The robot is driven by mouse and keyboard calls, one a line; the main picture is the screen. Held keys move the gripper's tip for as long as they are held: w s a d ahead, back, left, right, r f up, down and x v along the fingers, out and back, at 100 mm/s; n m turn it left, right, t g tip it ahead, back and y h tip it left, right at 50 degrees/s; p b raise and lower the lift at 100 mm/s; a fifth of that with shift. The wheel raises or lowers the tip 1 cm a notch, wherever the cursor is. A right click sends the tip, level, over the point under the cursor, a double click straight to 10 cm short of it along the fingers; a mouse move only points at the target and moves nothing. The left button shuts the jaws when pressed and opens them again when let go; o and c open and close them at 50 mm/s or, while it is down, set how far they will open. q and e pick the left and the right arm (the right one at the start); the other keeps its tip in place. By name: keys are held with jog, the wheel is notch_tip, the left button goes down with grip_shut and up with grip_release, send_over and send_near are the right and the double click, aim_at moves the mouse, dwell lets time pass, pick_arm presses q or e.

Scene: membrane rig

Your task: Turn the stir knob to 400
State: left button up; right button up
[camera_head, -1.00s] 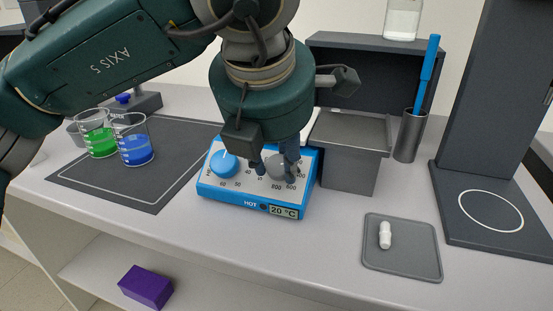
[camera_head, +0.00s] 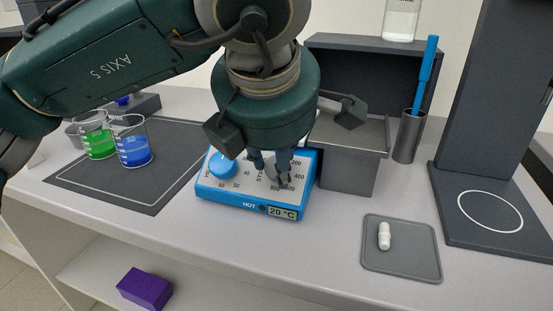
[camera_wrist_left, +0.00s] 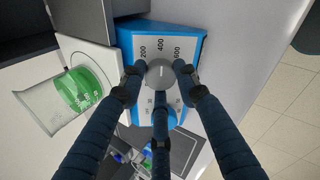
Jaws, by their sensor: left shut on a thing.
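The blue hotplate (camera_head: 235,197) sits on the bench with its display reading 20 °C. Its grey stir knob (camera_wrist_left: 160,72) is at the right of its top, ringed by printed numbers. My left gripper (camera_head: 272,167) points down with its fingers closed around this knob; the fingers also show in the left wrist view (camera_wrist_left: 159,80). In the wrist view the 400 mark lies just beyond the knob, between 200 and 600. The knob's exact pointer setting is too small to read. In the head view my fingers partly hide the knob. My right gripper is out of view.
The blue heat knob (camera_head: 222,166) is left of the gripper. Beakers of green (camera_head: 97,140) and blue liquid (camera_head: 134,148) stand farther left. A grey bin (camera_head: 348,160) is close on the right, with a pen holder (camera_head: 408,140) and a tray (camera_head: 400,262) beyond.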

pick_arm(q)
jog(key=shift+s+f, duration=0.15)
jog(key=shift+f, duration=0.1)
jog(key=o, duration=1.1)
jog(key=shift+o, duration=0.2)
jog(key=shift+r, duration=0.15)
jog(key=shift+r, duration=0.25)
jog(key=v, duration=1.1)
jog(key=shift+s+r, duration=0.15)
jog(key=shift+r, duration=0.05)
jog(key=shift+a, duration=0.15)
